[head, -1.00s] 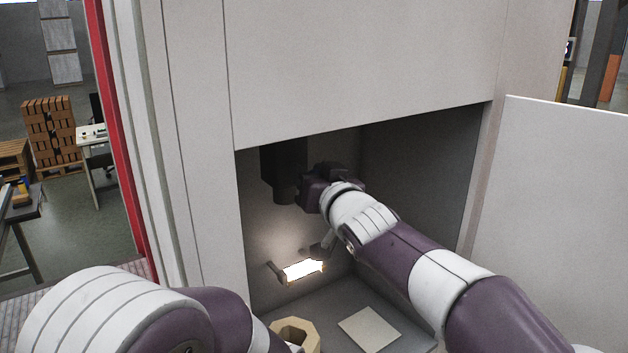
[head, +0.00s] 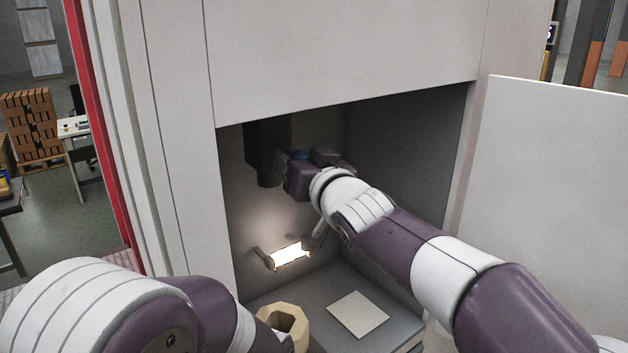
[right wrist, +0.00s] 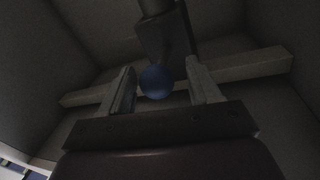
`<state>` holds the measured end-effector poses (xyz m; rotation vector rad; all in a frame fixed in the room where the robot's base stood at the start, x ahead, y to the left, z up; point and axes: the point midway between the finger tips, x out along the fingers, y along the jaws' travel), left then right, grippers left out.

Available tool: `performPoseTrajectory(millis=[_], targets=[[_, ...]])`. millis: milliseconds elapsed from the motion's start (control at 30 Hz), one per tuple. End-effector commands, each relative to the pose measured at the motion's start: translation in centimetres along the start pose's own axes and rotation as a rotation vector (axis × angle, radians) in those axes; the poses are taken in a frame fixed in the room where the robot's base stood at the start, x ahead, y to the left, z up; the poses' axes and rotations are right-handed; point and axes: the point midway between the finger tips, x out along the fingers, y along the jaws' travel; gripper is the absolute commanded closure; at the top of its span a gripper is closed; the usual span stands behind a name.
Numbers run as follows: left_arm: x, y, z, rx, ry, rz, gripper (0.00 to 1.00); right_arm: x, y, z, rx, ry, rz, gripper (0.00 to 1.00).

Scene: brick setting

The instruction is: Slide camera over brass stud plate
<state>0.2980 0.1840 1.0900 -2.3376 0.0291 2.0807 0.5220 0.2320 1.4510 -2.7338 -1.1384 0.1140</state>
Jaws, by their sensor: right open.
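A dark hanging unit, likely the camera (head: 265,152), is at the upper left of the open recess in the head view, with a short cylinder pointing down. A blue ball knob (head: 299,155) shows at its right, above my right gripper (head: 290,168). In the right wrist view the blue knob (right wrist: 156,82) appears between the two spread fingers of my right gripper (right wrist: 162,88), with a dark block (right wrist: 163,38) behind it. The gripper is open; I cannot tell whether it touches the knob. I cannot make out a brass stud plate.
A bright lamp (head: 290,254) sits low on the back wall. A pale square plate (head: 357,314) and a hollow octagonal block (head: 272,316) are on the recess floor. An open door panel (head: 560,170) stands at the right. A bar (right wrist: 250,65) crosses the wrist view.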

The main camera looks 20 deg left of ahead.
Motion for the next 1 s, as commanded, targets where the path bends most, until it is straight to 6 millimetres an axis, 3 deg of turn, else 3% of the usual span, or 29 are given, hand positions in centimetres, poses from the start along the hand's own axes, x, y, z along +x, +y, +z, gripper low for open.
performPoseTrajectory(millis=[100, 300, 433, 600, 1000], targets=[[1.7, 0.0, 0.2, 0.000, 0.000, 0.000, 0.02, -2.8, 0.0, 0.4, -0.001, 0.003, 0.000, 0.38], [2.9, 0.0, 0.3, 0.000, 0.000, 0.000, 0.02, -7.4, -0.1, 0.3, -0.001, 0.002, -0.001, 0.38], [3.1, 0.0, 0.4, 0.000, 0.000, 0.000, 0.02, -9.5, -0.2, 0.1, -0.001, 0.001, -0.001, 0.38], [3.2, 0.0, 0.4, 0.000, 0.000, 0.000, 0.02, -10.4, -0.2, 0.1, -0.001, 0.001, -0.001, 0.38], [3.1, 0.0, 0.4, 0.000, 0.000, 0.000, 0.02, -10.4, 0.0, 0.3, -0.041, -0.012, 0.009, 0.38]])
